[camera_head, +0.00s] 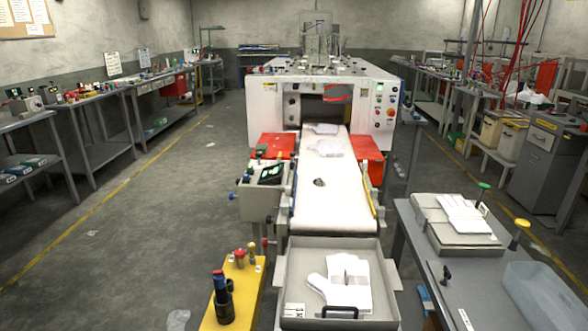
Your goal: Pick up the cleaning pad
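I cannot tell for sure which thing is the cleaning pad. A small dark item (319,182) lies on the white conveyor belt (330,211). White glove-shaped sheets (347,272) lie in the grey tray (377,258) at the belt's near end, with a black handle (341,311) at the tray's front. On the right table (415,232), a flat grey-beige block (436,232) carries more white glove-shaped sheets (464,215). Neither of my grippers is in view.
A white machine (262,100) stands behind the belt. A yellow stand (243,283) with a dark bottle (223,306) is left of the tray. A translucent bin (545,295) sits at the right table's near end. Benches line both walls. The left floor is mostly clear.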

